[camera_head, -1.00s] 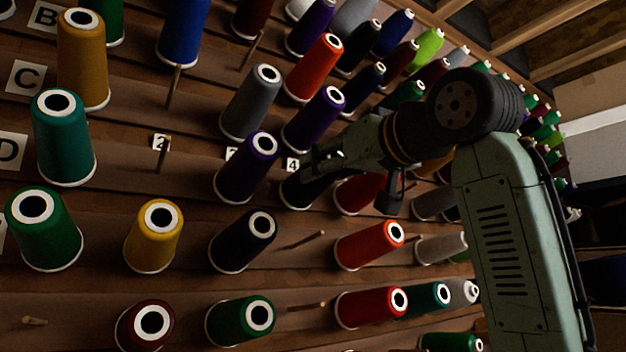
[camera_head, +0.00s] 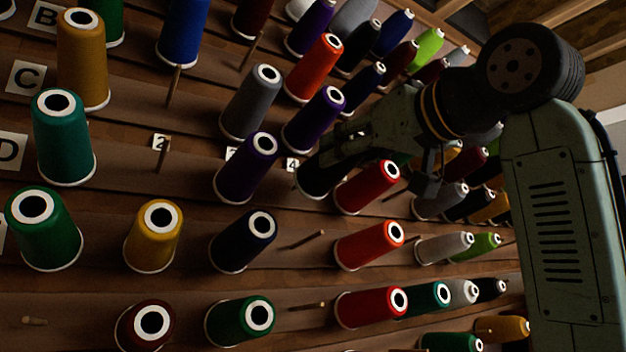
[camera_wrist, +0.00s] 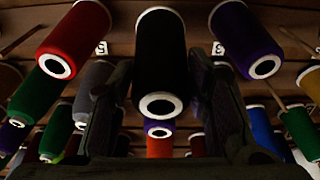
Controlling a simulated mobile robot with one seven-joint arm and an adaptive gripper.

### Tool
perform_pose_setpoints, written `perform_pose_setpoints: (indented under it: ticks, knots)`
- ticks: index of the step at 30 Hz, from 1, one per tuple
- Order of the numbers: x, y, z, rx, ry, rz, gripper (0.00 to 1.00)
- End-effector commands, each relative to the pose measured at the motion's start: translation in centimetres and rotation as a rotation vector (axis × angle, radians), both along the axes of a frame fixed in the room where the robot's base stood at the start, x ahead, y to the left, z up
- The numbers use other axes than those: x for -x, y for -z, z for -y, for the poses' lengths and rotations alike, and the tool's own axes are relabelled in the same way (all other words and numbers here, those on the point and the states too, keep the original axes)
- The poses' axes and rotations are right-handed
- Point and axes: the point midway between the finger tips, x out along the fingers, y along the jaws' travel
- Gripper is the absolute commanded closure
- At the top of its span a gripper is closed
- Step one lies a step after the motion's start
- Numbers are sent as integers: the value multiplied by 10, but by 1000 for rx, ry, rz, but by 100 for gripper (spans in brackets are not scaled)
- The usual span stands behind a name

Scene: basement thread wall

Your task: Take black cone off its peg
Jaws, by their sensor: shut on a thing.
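The black cone (camera_head: 316,184) is on the thread wall in the head view, partly hidden by my gripper (camera_head: 330,158). Its pale base rim shows at its lower left side. In the wrist view the black cone (camera_wrist: 160,50) fills the upper middle, its white-ringed top end facing the camera. My gripper's two fingers (camera_wrist: 162,85) lie on either side of it, shut on it. The peg of this cone is hidden, so I cannot tell whether the cone is still around it.
A purple cone (camera_head: 246,165) stands close on the left and a red cone (camera_head: 366,186) close on the right. Another purple cone (camera_head: 314,118) is above. A bare peg (camera_head: 306,240) juts out below. Several other cones crowd the wall.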

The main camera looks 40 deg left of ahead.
Motion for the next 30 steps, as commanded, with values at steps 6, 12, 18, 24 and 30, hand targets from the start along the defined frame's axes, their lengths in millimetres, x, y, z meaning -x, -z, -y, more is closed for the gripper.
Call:
perform_pose_setpoints:
  ticks: [6,12,18,24,30]
  knots:
    - [6,-4,17,-1,2,1,80]
    - [11,-8,32,-2,1,1,80]
    - [16,-11,47,-2,1,1,80]
    - [19,-12,54,0,0,0,80]
    - [19,-12,54,-1,0,0,80]
